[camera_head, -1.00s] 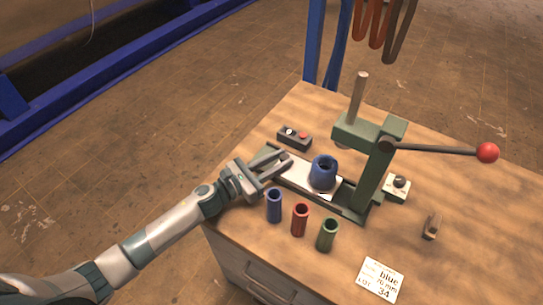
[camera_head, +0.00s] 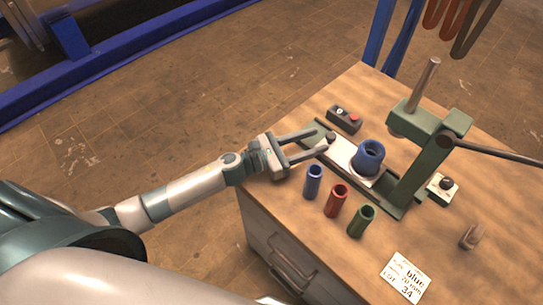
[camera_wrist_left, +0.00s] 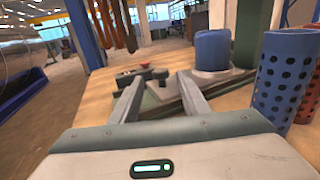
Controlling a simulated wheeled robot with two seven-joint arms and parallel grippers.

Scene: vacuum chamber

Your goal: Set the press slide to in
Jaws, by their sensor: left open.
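The green press (camera_head: 418,160) stands on the wooden workbench. Its pale flat slide (camera_head: 342,152) sticks out to the left along the base, with a dark knob (camera_head: 331,137) near its outer end. A blue collar (camera_head: 369,155) sits upright on the slide, to the left of the ram (camera_head: 405,122) and not under it. My left gripper (camera_head: 322,140) is open, its fingertips at the slide's outer end, by the knob; contact is unclear. In the left wrist view the open fingers (camera_wrist_left: 159,82) point toward the slide, with the blue collar (camera_wrist_left: 212,50) beyond to the right. My right gripper is not seen.
Blue (camera_head: 313,181), red (camera_head: 336,200) and green (camera_head: 362,220) tubes stand close in front of the slide. A dark button box (camera_head: 344,119) lies behind it. A label card (camera_head: 404,277) lies at the front. A small block (camera_head: 470,237) stands to the right.

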